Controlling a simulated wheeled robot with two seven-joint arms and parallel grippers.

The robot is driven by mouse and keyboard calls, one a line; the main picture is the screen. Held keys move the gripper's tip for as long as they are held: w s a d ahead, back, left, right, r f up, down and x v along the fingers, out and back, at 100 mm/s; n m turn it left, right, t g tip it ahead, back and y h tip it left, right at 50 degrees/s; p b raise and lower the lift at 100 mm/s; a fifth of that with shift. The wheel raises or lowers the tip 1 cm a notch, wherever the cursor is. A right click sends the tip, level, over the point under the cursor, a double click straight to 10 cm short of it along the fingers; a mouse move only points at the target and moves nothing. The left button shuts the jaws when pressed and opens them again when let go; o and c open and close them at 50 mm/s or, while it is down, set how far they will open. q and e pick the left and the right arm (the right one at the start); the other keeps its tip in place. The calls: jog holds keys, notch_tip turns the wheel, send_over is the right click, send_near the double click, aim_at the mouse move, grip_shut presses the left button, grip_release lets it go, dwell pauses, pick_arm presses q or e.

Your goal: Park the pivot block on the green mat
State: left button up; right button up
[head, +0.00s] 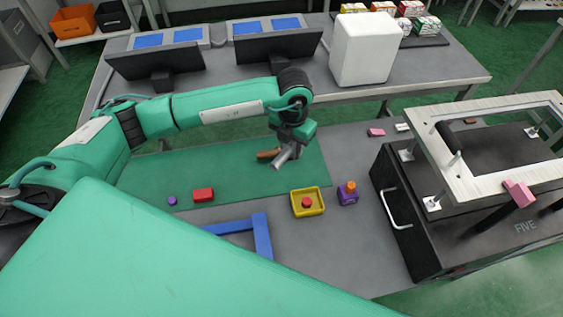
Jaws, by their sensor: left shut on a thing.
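My left gripper (279,158) is low over the green mat (240,185), near its right end. It is shut on a brown piece (267,154), which sticks out to the left of the fingers. Whether this piece touches the mat I cannot tell. Part of it is hidden by the fingers. A red block (203,195) lies on the mat's front part, with a small purple piece (172,201) to its left. No thing is clearly marked as the pivot block. My right gripper is not in view.
A yellow tray (296,207) with a red piece and a purple block (348,197) with an orange top stand right of the mat. A blue frame (262,238) lies in front. A pink block (376,132) is farther back. A black cabinet (395,225) stands right. The mat's middle is clear.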

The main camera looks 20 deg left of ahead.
pick_arm(q)
jog(key=p, duration=0.1)
send_over(289, 183)
notch_tip(289, 183, down, 12)
jog(key=shift+w, duration=0.1)
notch_tip(289, 183, down, 4)
jog(key=shift+f, duration=0.1)
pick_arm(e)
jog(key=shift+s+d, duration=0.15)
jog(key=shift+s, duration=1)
pick_arm(q)
jog(key=shift+f, duration=0.1)
jog(key=o, duration=0.7)
jog(key=shift+c, duration=0.2)
jog(key=o, duration=0.4)
jog(key=shift+c, duration=0.2)
jog(key=shift+o, duration=0.2)
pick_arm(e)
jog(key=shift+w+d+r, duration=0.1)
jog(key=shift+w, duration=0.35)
